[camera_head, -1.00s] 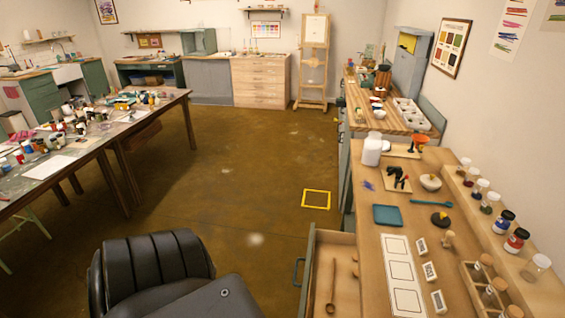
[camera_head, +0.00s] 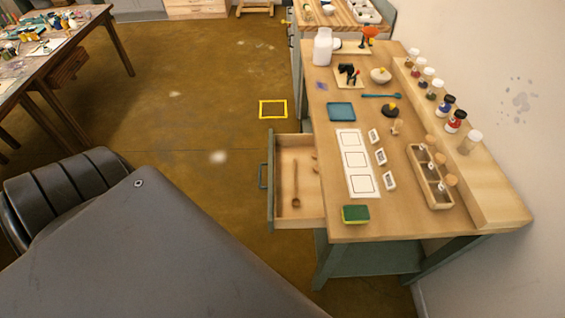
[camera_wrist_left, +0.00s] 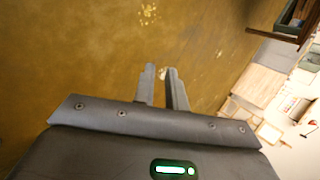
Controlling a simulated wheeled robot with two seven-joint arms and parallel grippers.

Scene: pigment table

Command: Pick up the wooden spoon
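The wooden spoon (camera_head: 295,186) lies in the open drawer (camera_head: 284,223) at the left side of the pigment table (camera_head: 400,224). Its bowl end points toward the near side and its handle points away. My left gripper (camera_wrist_left: 164,82) shows in the left wrist view, with a gap between its two fingers and nothing between them. Bare floor lies behind the fingers in that view, and the spoon does not show there. Neither gripper shows in the head view.
Another small wooden item (camera_head: 315,162) lies at the drawer's right side. A green sponge (camera_head: 355,214) sits near the table corner beside the drawer. A white card with squares (camera_head: 355,160) lies on the tabletop. Open floor with a yellow square (camera_head: 273,109) stretches left of the drawer.

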